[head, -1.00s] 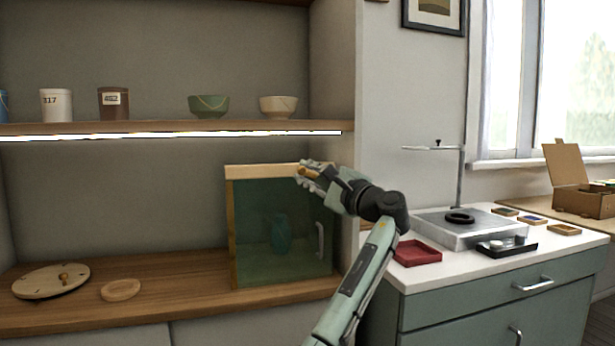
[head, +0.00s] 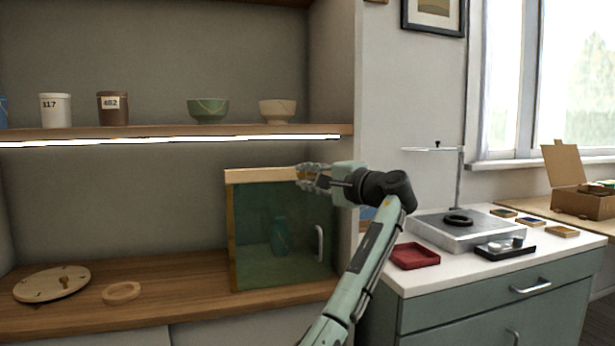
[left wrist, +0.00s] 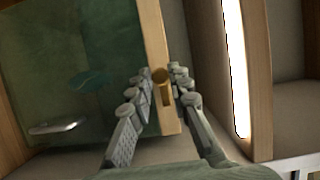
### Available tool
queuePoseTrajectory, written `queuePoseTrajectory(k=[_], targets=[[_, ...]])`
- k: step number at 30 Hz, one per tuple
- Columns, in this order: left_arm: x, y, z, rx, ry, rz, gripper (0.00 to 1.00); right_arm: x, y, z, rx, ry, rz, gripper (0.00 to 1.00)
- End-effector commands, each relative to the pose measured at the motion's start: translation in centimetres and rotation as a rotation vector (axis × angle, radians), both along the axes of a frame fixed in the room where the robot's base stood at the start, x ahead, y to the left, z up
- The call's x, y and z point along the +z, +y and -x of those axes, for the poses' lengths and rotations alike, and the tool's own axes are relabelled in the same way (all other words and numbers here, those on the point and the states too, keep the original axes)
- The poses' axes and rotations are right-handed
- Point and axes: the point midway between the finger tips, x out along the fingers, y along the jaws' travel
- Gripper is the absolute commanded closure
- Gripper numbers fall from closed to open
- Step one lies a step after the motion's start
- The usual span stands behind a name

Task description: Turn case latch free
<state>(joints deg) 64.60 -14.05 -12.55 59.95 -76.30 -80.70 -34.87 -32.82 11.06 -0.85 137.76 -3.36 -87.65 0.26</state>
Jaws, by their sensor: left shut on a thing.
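A glass display case (head: 275,225) with a pale wooden top strip stands on the lower wooden shelf, with a white handle on its front and a teal vase (head: 280,236) inside. My left gripper (head: 308,177) is at the top right of the case. In the left wrist view, a small brass latch (left wrist: 162,80) sits on the wooden strip (left wrist: 155,40), between the fingers of the same gripper (left wrist: 158,95). The gripper is shut on the latch. In the head view the fingers largely hide the latch. My right gripper is out of view.
A round wooden disc (head: 50,284) and a small wooden ring (head: 122,292) lie left of the case. Bowls and jars stand on the lit shelf (head: 170,132) above.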

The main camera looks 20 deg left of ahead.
Motion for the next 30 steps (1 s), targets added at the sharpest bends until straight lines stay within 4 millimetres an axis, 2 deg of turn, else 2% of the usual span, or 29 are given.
queuePoseTrajectory(k=[8,9,13,23,26,30], targets=[[0.0,0.0,0.0,-0.001,-0.001,0.001,1.00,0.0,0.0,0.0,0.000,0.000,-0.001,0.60],[0.0,0.0,0.0,-0.001,-0.001,0.001,0.78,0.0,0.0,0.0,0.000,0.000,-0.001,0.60],[0.0,0.0,0.0,-0.001,-0.001,0.001,0.62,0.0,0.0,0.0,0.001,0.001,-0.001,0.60],[0.0,-0.2,0.1,-0.001,-0.001,-0.001,0.62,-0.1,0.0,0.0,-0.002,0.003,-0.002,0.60],[0.0,-1.1,0.6,-0.003,-0.001,0.000,0.62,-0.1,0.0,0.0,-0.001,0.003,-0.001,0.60],[0.0,-3.3,2.0,-0.004,-0.001,0.000,0.62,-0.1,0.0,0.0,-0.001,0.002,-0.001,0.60]])
